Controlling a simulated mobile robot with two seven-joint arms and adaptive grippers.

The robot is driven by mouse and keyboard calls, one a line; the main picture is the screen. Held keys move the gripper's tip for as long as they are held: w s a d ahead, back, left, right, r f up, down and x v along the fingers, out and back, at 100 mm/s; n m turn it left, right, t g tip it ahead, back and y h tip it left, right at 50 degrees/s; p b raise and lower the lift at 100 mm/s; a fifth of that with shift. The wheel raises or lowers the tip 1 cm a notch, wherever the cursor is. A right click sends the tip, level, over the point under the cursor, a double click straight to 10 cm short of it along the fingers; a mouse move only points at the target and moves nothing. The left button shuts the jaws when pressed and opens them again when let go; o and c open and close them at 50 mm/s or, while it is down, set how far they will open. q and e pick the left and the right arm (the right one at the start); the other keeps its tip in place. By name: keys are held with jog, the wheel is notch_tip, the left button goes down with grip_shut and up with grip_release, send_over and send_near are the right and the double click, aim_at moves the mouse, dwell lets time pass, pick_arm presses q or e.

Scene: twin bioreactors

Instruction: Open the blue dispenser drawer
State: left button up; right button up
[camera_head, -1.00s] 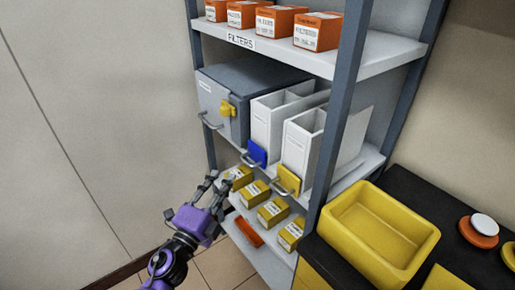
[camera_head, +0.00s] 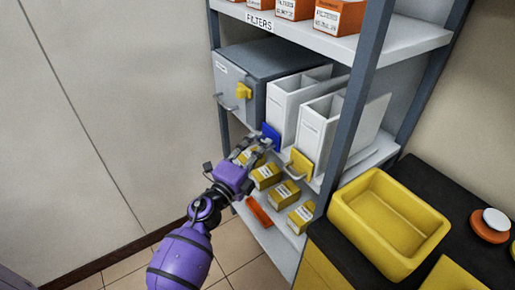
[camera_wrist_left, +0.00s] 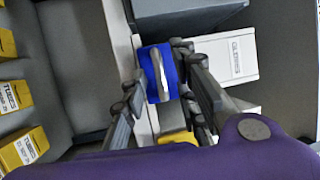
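The blue drawer front (camera_head: 271,135) is at the foot of the left white dispenser (camera_head: 287,101) on the middle shelf. The wrist view shows this blue front (camera_wrist_left: 151,88) with its grey bar handle (camera_wrist_left: 161,76). My left gripper (camera_head: 251,146) is just in front of the drawer. Its fingers are apart, one on each side of the blue front and handle in the wrist view. I cannot tell whether a finger touches the handle. The drawer looks shut. My right gripper is not in view.
A yellow drawer front (camera_head: 301,164) with a handle is close on the right. A grey cabinet (camera_head: 247,79) with a yellow latch stands left. Yellow boxes (camera_head: 285,193) sit on the shelf below. A rack post (camera_head: 348,120) and a yellow bin (camera_head: 391,222) are further right.

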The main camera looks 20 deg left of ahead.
pick_arm(q)
jog(key=shift+c, duration=0.3)
grip_shut()
jog(key=s+a, duration=0.7)
jog(key=s, duration=0.2)
jog(key=shift+s+a+p, duration=0.2)
jog(key=shift+s+p, duration=0.05)
jog(key=shift+p, duration=0.05)
jog(key=shift+o, duration=0.3)
grip_release()
